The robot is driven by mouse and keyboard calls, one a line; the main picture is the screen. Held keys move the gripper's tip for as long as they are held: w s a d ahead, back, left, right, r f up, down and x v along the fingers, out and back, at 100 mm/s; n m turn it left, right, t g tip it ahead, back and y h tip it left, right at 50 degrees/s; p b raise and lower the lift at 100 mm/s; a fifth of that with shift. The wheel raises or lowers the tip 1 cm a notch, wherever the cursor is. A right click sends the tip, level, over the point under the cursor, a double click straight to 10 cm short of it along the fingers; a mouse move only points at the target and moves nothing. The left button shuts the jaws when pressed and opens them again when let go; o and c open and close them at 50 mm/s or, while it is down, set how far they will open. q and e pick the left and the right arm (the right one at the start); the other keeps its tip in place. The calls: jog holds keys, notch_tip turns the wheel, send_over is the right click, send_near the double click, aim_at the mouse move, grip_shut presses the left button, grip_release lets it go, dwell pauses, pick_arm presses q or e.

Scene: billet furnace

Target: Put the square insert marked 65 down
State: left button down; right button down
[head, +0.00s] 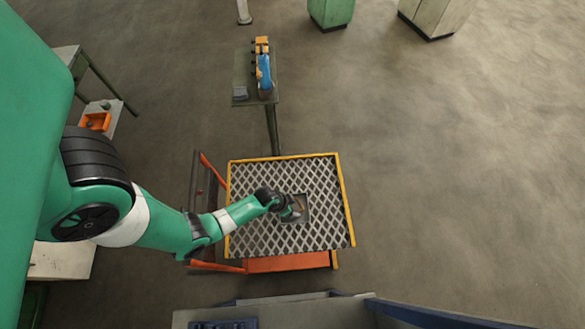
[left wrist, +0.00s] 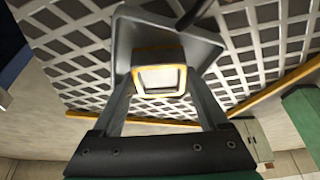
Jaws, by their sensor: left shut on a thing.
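My left gripper (head: 292,210) is over the right-middle part of a lattice-topped platform with yellow edges (head: 342,180). In the left wrist view, its two fingers (left wrist: 162,85) are shut on a grey square insert (left wrist: 135,35) with an orange-rimmed, pale block in the middle. The number on the insert cannot be read. In the head view a dark square patch (head: 306,202) shows around the gripper; I cannot tell whether it is the insert or an opening. The lattice lies behind the insert in the wrist view; contact between them is unclear. My right gripper is not in view.
An orange frame (head: 285,263) stands under the platform. A small stand (head: 241,80) with orange and blue items is beyond it. A side table with an orange box (head: 96,121) is at the left. A blue beam (head: 420,312) runs along the bottom. The floor at right is clear.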

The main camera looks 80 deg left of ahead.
pick_arm(q)
jog(key=shift+f, duration=0.1)
grip_release()
jog(key=shift+r, duration=0.3)
jog(key=p+v, duration=0.7)
jog(key=v, duration=0.4)
jog(key=shift+s+r, duration=0.25)
jog(key=shift+s, duration=0.05)
